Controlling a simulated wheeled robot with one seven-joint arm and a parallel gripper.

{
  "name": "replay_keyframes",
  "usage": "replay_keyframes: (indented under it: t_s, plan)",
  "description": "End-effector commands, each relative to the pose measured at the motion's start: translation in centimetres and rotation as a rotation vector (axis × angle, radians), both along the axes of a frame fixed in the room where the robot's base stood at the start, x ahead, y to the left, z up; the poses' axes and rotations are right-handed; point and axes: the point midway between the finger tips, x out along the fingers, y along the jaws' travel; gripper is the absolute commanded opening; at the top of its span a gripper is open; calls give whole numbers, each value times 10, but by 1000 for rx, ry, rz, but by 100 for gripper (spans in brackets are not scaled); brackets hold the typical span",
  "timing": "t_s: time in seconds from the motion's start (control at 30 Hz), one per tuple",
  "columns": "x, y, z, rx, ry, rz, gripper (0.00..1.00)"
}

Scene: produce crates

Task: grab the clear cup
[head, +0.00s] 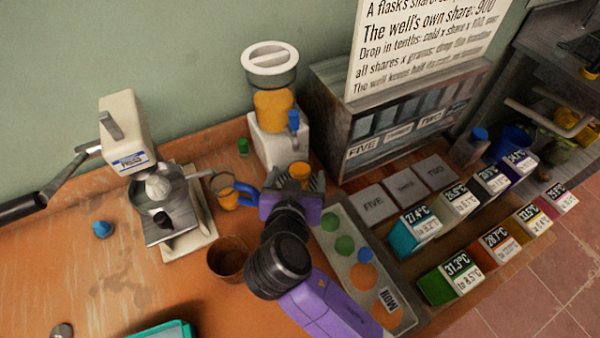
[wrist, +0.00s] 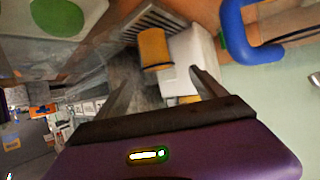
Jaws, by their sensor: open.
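A small clear cup with orange contents (head: 300,170) stands in front of the juice dispenser's white base. In the wrist view the cup (wrist: 155,48) shows its orange side just beyond my fingertips, roughly between them. My gripper (head: 297,183) is open and empty, its two fingers pointing toward the cup. In the wrist view my gripper (wrist: 163,72) has its fingers wide apart with nothing between them. Part of the cup is hidden behind my gripper in the head view. I cannot tell whether a finger touches it.
The dispenser (head: 272,105) stands behind the cup. A mug with a blue handle (head: 228,191) is close on the left. A tray with colored discs (head: 345,244) lies to the right.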

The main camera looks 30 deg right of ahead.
Motion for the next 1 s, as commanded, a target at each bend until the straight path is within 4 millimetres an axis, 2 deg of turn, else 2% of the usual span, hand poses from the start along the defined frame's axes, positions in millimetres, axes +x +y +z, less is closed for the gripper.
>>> replay_keyframes:
  t_s: [0.3, 0.6, 1.0]
  plan:
    - [31, -24, -13, 1, 1, 0, 80]
    - [35, -25, -16, 1, 0, 2, 80]
    - [35, -25, -15, -1, -1, 2, 2]
